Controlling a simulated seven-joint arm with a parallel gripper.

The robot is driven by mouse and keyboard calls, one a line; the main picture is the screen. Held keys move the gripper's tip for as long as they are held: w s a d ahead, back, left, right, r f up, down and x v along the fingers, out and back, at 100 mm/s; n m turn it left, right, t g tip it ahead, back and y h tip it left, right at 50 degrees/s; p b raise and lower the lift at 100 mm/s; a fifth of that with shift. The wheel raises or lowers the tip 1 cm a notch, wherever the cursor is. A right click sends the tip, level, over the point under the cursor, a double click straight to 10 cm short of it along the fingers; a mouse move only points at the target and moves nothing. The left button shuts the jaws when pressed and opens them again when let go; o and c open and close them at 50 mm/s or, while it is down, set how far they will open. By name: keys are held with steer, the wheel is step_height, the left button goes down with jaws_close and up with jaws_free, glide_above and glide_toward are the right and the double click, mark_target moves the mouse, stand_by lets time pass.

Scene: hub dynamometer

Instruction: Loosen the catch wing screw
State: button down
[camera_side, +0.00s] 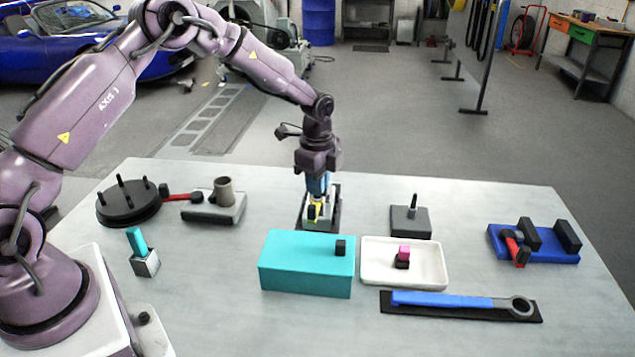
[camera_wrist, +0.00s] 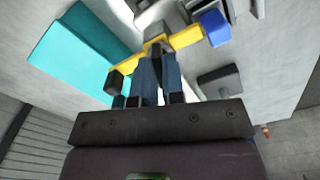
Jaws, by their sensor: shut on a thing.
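My gripper (camera_side: 317,193) points straight down over a dark fixture (camera_side: 335,218) near the middle of the table. Its blue fingers are shut on a yellow winged part, which looks like the catch wing screw (camera_side: 325,209). In the wrist view the fingers (camera_wrist: 156,58) meet at the middle of this yellow bar (camera_wrist: 188,39). One end of the bar carries a blue block (camera_wrist: 215,27), the other a black block (camera_wrist: 115,81). The fingers hide part of the screw's middle, and its thread is not visible.
A teal box (camera_side: 305,270) stands just in front of the fixture. Beside it are a white tray (camera_side: 430,279) with a pink-and-black piece and a blue wrench (camera_side: 450,300). A grey block with a post (camera_side: 410,220) stands right of the fixture.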

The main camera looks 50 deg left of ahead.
steer(key=n, duration=0.6)
steer(key=shift+n, duration=0.3)
steer(key=n, duration=0.6)
steer(key=shift+r, duration=0.1)
steer(key=n, duration=0.5)
steer(key=shift+n, duration=0.3)
steer(key=n, duration=0.4)
steer(key=shift+n, duration=0.3)
steer(key=c, duration=1.2)
jaws_free()
step_height(320, 180, up, 13)
steer(key=shift+f, duration=0.1)
